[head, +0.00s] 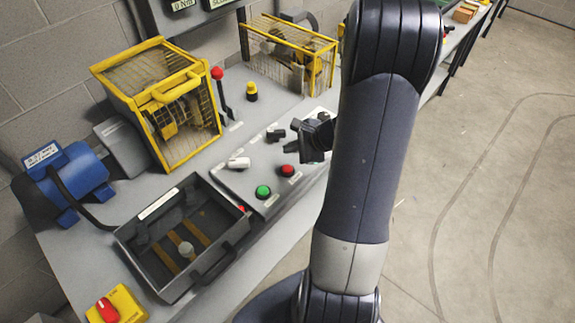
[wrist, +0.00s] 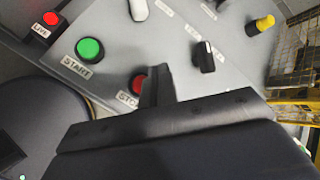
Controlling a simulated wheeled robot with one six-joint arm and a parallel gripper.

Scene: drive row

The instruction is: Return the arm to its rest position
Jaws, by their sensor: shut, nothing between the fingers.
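My arm (head: 365,150) rises through the middle of the head view and hides part of the bench. My gripper (head: 302,137) shows just left of the arm, over the right part of the control panel. In the wrist view my gripper (wrist: 157,82) is shut and empty, with its fingers in front of the panel near the red stop button (wrist: 138,83). The button is partly hidden by the fingers. Whether they touch the panel cannot be told.
The grey panel carries a green start button (head: 263,191), a white knob (head: 238,163) and a black knob (wrist: 204,57). A grey open box (head: 165,209), yellow guard cages (head: 160,97) and a blue motor (head: 75,178) stand on the bench. Floor (head: 480,190) at right is clear.

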